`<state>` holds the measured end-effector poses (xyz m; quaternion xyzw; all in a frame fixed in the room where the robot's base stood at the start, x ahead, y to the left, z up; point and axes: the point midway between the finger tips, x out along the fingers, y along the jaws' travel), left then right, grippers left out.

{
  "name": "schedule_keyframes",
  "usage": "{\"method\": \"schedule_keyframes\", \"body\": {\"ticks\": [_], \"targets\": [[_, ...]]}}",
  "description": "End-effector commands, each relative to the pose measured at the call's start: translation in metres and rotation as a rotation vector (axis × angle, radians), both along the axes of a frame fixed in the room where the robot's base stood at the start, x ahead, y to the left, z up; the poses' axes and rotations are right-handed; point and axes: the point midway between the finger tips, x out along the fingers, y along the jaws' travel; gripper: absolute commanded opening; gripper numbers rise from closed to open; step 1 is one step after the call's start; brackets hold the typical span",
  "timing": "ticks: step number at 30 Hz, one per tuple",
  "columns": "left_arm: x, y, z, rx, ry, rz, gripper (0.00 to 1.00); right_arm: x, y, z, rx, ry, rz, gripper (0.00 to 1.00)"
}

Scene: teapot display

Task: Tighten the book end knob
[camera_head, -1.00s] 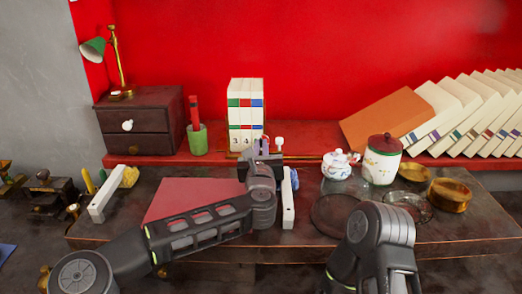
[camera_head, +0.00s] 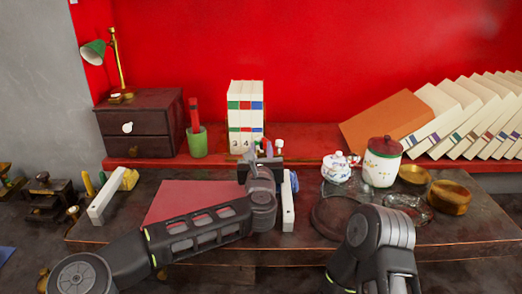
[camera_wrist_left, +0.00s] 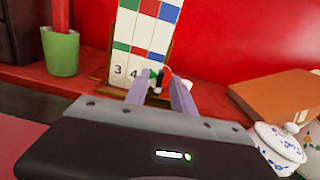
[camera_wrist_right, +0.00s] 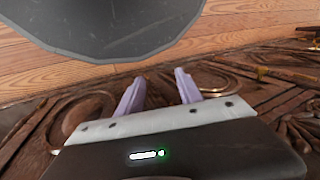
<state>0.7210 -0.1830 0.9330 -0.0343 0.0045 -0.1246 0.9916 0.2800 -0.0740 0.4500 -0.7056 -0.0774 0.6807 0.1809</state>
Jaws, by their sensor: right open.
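The book end stands at the right of the upright white books (camera_head: 246,108) on the red shelf. A small white knob (camera_head: 279,143) shows beside its lower part. My left gripper (camera_head: 267,150) is in front of the books, close to the knob. In the left wrist view its purple fingers (camera_wrist_left: 162,82) are apart, with small dark and red parts showing in the gap. Whether they touch or grip anything is unclear. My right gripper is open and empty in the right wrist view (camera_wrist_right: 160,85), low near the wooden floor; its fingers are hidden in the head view.
A teapot (camera_head: 339,167), a lidded jar (camera_head: 382,165) and brass bowls (camera_head: 449,196) stand to the right. A green pen cup (camera_head: 197,142) and a drawer box (camera_head: 140,127) are at the left. Leaning books (camera_head: 440,122) fill the right shelf. A white bar (camera_head: 288,208) lies near my left wrist.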

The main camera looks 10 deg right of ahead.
Motion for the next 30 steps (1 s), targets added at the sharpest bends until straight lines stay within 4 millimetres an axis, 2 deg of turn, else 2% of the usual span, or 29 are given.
{"method": "schedule_keyframes", "body": {"ticks": [7, 19, 30], "targets": [[-0.014, 0.003, 0.0, 0.0, 0.0, -0.002, 0.3, 0.0, 0.0, -0.003, 0.0, 0.0, 0.0, 0.43], [-0.07, 0.018, -0.001, 0.0, 0.0, -0.001, 0.3, 0.0, 0.0, -0.009, 0.0, 0.0, 0.0, 0.43], [-0.076, 0.02, 0.0, 0.0, 0.0, 0.001, 0.3, 0.0, 0.0, -0.009, 0.0, 0.0, 0.0, 0.43]]}}
